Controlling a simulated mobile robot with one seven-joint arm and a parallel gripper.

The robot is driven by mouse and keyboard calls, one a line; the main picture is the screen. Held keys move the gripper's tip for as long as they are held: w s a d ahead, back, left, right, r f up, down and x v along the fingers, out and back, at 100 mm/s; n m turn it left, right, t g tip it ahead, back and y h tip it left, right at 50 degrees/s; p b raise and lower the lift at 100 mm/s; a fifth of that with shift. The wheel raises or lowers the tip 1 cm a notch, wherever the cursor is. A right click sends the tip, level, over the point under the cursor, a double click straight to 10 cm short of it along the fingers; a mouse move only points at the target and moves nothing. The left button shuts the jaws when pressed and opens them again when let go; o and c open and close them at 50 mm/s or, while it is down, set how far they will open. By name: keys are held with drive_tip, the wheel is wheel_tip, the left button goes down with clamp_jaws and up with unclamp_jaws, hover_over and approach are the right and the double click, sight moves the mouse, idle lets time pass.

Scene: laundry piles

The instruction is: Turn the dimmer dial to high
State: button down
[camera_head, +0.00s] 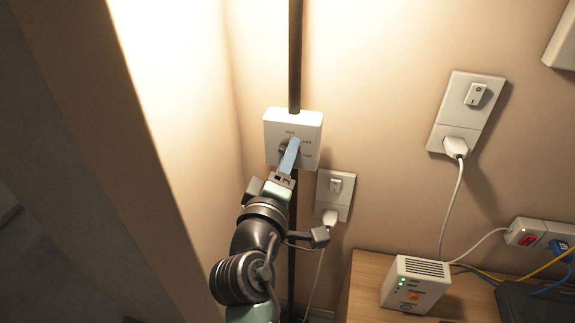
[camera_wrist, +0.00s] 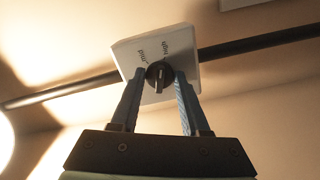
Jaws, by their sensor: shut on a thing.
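The dimmer dial is a dark round knob on a white wall plate (camera_head: 308,122). In the wrist view the dial (camera_wrist: 159,75) sits between the blue fingertips, with the printed words "High" and "Mid" on the plate (camera_wrist: 126,52) around it. My gripper (camera_head: 289,149) reaches the plate from below and is shut on the dial. It also shows in the wrist view (camera_wrist: 160,78), one finger on each side of the knob. In the head view the fingers partly hide the dial, and its exact setting is hard to read.
A dark vertical pipe (camera_head: 295,55) runs above and below the plate. A switch with a plugged socket (camera_head: 335,193) is close at the lower right, another (camera_head: 468,110) farther right. A white box (camera_head: 415,283) stands on a wooden surface (camera_head: 362,290). A wall edge is at left.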

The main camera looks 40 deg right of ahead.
drive_tip(key=shift+f+m+b, duration=0.15)
drive_tip(key=shift+m+b, duration=0.35)
drive_tip(key=shift+m, duration=0.4)
drive_tip(key=shift+c, duration=2.1)
unclamp_jaws()
drive_tip(key=shift+a, duration=0.1)
drive_tip(key=v, duration=1.3)
